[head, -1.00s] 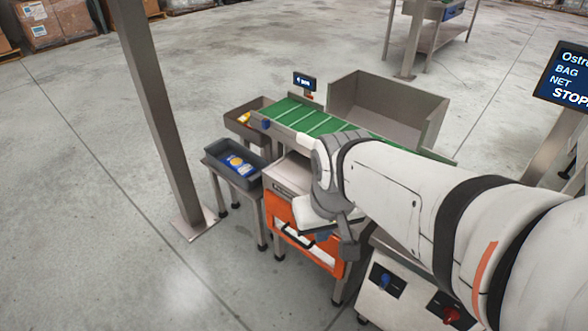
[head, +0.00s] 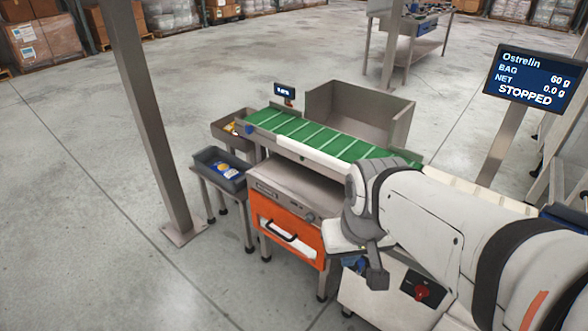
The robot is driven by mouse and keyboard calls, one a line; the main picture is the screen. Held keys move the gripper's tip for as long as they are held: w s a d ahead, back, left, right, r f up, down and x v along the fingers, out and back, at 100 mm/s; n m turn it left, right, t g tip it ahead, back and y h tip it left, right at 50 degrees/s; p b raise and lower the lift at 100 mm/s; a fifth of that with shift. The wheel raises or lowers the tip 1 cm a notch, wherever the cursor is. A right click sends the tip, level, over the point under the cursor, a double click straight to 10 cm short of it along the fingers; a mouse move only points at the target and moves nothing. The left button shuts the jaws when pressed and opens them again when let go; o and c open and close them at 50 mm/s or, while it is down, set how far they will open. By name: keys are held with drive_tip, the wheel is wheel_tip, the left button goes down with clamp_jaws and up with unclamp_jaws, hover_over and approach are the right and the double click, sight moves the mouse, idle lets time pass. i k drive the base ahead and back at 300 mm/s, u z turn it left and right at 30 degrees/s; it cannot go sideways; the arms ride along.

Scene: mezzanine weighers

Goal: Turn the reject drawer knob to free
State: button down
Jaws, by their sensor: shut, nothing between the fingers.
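The orange drawer (head: 287,233) with a black handle is at the centre of the head view, and its front looks closed. A small dark knob (head: 310,217) sits on the grey panel above it; its setting is too small to read. On the white cabinet to the right are a blue knob (head: 352,264), partly hidden by my arm's end, and a red knob (head: 422,292) on a black plate. My gripper (head: 376,277) is seen from behind, shut and empty. In the picture it lies between the blue and red knobs; I cannot tell its distance from them.
A green belt (head: 322,137) runs behind the drawer unit, with a grey bin (head: 360,112) beyond. A grey tray (head: 207,158) holding a blue bag stands at left, near a steel post (head: 152,130). A screen (head: 537,80) reads STOPPED. Open floor lies at front left.

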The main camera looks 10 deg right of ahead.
sight(310, 218)
drive_tip(key=i, duration=0.5)
drive_tip(key=k, duration=0.85)
drive_tip(key=u, duration=0.6)
drive_tip(key=i, duration=1)
drive_tip(key=u, duration=0.05)
